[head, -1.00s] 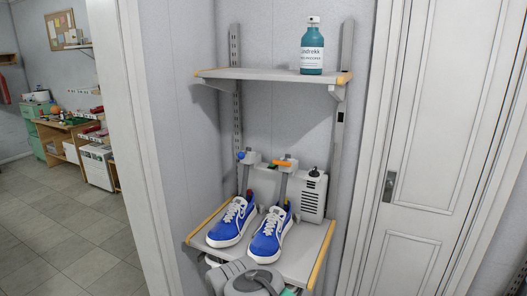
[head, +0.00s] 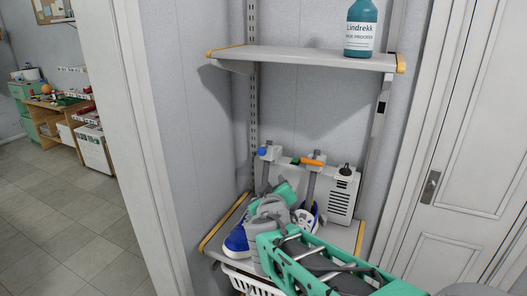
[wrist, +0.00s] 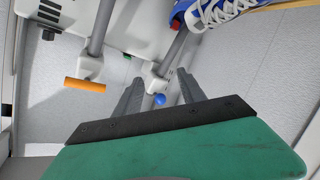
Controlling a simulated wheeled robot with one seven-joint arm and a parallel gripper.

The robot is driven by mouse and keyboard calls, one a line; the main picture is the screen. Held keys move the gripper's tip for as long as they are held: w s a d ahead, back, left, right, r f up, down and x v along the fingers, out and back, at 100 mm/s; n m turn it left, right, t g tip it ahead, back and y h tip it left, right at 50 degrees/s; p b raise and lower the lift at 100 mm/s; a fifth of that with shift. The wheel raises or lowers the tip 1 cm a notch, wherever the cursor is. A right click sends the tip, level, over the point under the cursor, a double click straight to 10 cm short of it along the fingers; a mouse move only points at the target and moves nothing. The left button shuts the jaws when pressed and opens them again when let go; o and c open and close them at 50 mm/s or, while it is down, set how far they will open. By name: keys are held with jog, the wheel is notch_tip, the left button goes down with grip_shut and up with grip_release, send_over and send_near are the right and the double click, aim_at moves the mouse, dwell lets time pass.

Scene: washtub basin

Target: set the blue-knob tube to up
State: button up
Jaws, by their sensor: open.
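The blue knob (head: 262,151) sits on a white block at the top of a grey tube (head: 265,178), on the left of the white unit on the lower shelf. In the wrist view the blue knob (wrist: 160,99) shows between the two dark fingers of my gripper (wrist: 160,78), in front of the white block (wrist: 156,83). The fingers are apart, with nothing visibly clamped; I cannot tell whether they touch the knob. In the head view my green gripper (head: 286,189) is beside the tube, partly covering the shoes, and its fingertips are hard to make out.
An orange handle (head: 313,162) tops the second tube, just right; it also shows in the wrist view (wrist: 85,85). Blue shoes (head: 237,241) stand on the lower shelf (head: 347,236). The upper shelf (head: 300,58) with a teal bottle (head: 361,28) overhangs the tubes. A white basket (head: 252,284) hangs below.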

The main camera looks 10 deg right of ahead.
aim_at(262, 153)
jog(key=w+r+t, duration=0.1)
jog(key=w, duration=0.2)
jog(key=w+r+n+t+p, duration=0.1)
jog(key=w+r, duration=0.1)
jog(key=w, duration=0.2)
jog(key=w+a+r+n+t+p, duration=0.1)
jog(key=w+r, duration=0.1)
jog(key=w, duration=0.1)
jog(key=shift+w, duration=0.35)
jog(key=shift+c, duration=0.6)
grip_shut()
